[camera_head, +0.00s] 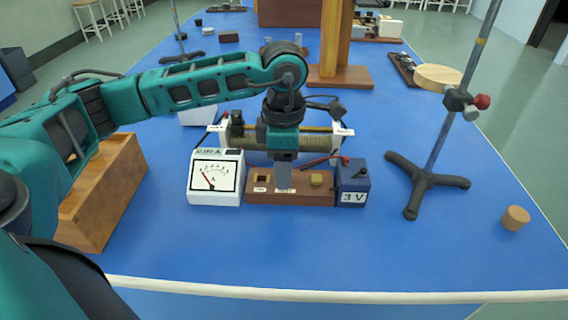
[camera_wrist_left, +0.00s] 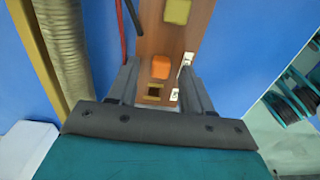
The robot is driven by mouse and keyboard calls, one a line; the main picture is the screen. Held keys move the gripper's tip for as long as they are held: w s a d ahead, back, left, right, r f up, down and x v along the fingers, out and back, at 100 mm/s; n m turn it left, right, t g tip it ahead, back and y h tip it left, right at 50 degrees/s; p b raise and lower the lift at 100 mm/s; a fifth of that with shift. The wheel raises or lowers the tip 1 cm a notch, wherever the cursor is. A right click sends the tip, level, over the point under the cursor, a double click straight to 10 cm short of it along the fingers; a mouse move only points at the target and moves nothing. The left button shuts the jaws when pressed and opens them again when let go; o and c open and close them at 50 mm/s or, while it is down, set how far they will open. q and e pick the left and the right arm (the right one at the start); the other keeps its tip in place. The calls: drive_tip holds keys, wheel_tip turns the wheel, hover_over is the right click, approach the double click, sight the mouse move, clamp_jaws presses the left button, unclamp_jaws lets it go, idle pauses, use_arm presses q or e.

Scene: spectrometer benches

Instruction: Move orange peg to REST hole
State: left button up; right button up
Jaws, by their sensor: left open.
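The orange peg (camera_wrist_left: 160,67) stands on a narrow wooden board (camera_wrist_left: 165,35). In the wrist view it sits between the fingertips of my left gripper (camera_wrist_left: 160,70), with a gap on each side. In the head view the left gripper (camera_head: 283,186) points down over the middle of the board (camera_head: 302,200) and hides the peg. A dark square hole (camera_wrist_left: 153,93) in a brass-coloured plate lies beside the peg; it also shows in the head view (camera_head: 262,178). Small white labels are too blurred to read. My right gripper is not in view.
A yellow block (camera_head: 316,180) sits on the board's right part. An ammeter (camera_head: 216,180) stands to its left, a 3V box (camera_head: 352,182) to its right. A coil (camera_head: 320,139) lies behind. A stand (camera_head: 428,178) and a cork (camera_head: 515,218) are farther right. The front table is clear.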

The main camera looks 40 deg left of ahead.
use_arm(q)
wheel_tip(320, 180, up, 13)
drive_tip(key=p, duration=0.2)
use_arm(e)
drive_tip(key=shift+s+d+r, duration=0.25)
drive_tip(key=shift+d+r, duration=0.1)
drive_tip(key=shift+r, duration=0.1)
